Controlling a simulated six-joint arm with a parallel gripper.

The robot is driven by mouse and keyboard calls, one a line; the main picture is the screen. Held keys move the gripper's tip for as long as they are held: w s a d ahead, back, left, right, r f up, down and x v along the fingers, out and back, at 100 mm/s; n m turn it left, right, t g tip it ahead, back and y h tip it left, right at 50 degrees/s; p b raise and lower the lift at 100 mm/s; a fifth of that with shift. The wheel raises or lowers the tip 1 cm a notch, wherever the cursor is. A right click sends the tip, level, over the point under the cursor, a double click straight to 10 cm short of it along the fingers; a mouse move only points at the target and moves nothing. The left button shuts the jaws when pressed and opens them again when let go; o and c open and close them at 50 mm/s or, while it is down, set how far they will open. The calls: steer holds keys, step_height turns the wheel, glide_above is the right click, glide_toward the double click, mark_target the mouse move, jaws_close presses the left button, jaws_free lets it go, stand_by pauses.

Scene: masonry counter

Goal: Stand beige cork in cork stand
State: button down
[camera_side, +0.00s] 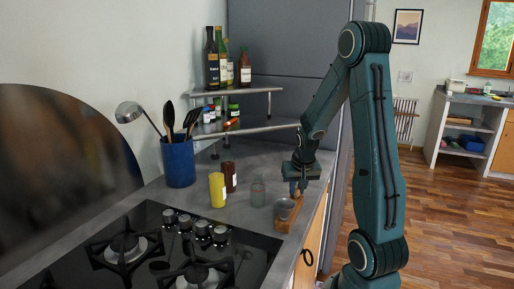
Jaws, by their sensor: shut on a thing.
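My gripper (297,186) points down over the counter's right part, close above the far end of a small wooden stand. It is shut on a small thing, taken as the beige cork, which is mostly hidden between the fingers. The cork stand (287,224) looks like a brown wooden block near the counter's right edge, with a grey round cup (284,208) on or in it. I cannot tell whether the held cork touches the stand.
A glass jar (257,193), a yellow-labelled jar (217,190) and a dark red jar (230,177) stand left of the stand. A blue utensil pot (178,162) is farther left. The black hob (150,245) lies in front. Bottles stand on a shelf (262,90) behind.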

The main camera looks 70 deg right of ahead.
steer(key=shift+f, duration=0.25)
steer(key=c, duration=1.2)
jaws_free()
steer(key=shift+r, duration=0.2)
steer(key=v, duration=1.3)
steer(key=shift+a+r, duration=0.15)
steer(key=shift+r, duration=0.05)
steer(key=w+a+r+n+t+y, duration=0.1)
steer(key=a+r+n, duration=0.15)
steer(key=a, duration=0.45)
steer(key=w+a+r+n+t, duration=0.1)
steer(key=a+n, duration=0.2)
steer(key=a, duration=0.4)
steer(key=s+a+n+y, duration=0.1)
steer(key=s+a+n, duration=0.1)
steer(key=a, duration=0.4)
steer(key=s+a+r+n+t+y, duration=0.1)
steer(key=s+a+n, duration=0.2)
steer(key=a, duration=0.3)
steer(key=shift+a+n+t, duration=0.3)
steer(key=shift+n, duration=0.45)
